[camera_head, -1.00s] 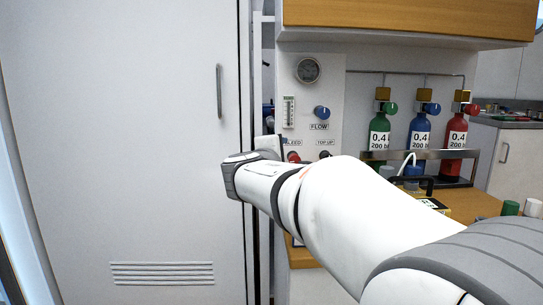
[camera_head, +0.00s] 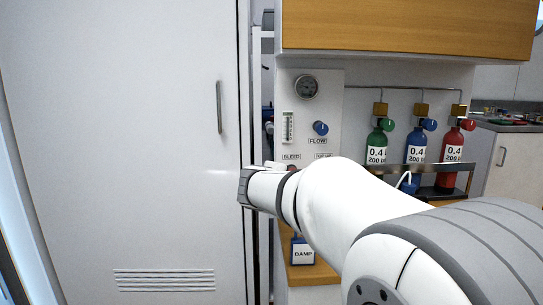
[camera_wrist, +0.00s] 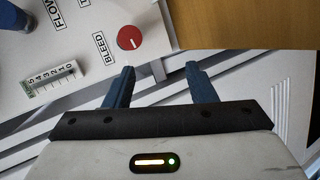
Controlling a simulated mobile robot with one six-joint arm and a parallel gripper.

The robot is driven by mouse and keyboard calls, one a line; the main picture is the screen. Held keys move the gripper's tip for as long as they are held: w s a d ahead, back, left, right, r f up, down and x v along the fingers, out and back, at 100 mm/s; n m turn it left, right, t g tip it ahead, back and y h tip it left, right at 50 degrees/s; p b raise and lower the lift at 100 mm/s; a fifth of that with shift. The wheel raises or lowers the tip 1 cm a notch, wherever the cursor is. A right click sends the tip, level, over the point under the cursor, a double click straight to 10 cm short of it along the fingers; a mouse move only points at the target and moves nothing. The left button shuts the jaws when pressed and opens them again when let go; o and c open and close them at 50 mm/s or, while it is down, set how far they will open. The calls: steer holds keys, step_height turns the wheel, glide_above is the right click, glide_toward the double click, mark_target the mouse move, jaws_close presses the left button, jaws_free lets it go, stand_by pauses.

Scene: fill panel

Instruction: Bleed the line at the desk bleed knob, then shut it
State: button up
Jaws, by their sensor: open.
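The red bleed knob (camera_wrist: 130,37) sits on the white panel in the wrist view, beside its BLEED label (camera_wrist: 104,48). In the head view the knob (camera_head: 293,168) is mostly hidden behind my wrist. My gripper (camera_wrist: 160,75) is open and empty. In the wrist view the knob lies beyond the fingertips, above the left finger and outside the gap. I see no contact with it. In the head view my gripper (camera_head: 274,167) is at the panel's lower left.
A gauge (camera_head: 307,87) and blue FLOW knob (camera_head: 320,128) are higher on the panel. Green (camera_head: 376,147), blue (camera_head: 417,150) and red (camera_head: 454,147) cylinders stand right, behind a rail. A tall white door (camera_head: 130,150) stands left.

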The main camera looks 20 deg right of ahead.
steer(key=s+d+r+m+t+y+p, duration=0.1)
steer(key=d+r+m+t+y+p, duration=0.25)
steer(key=m+p, duration=1.25)
steer(key=w+d+f+n+g, duration=0.1)
steer(key=w+d+f, duration=0.1)
steer(key=w, duration=0.4)
steer(key=shift+w+d+f+g, duration=0.3)
steer(key=shift+d+f+g, duration=0.1)
steer(key=shift+d, duration=0.35)
steer(key=c, duration=1)
steer(key=shift+o, duration=0.2)
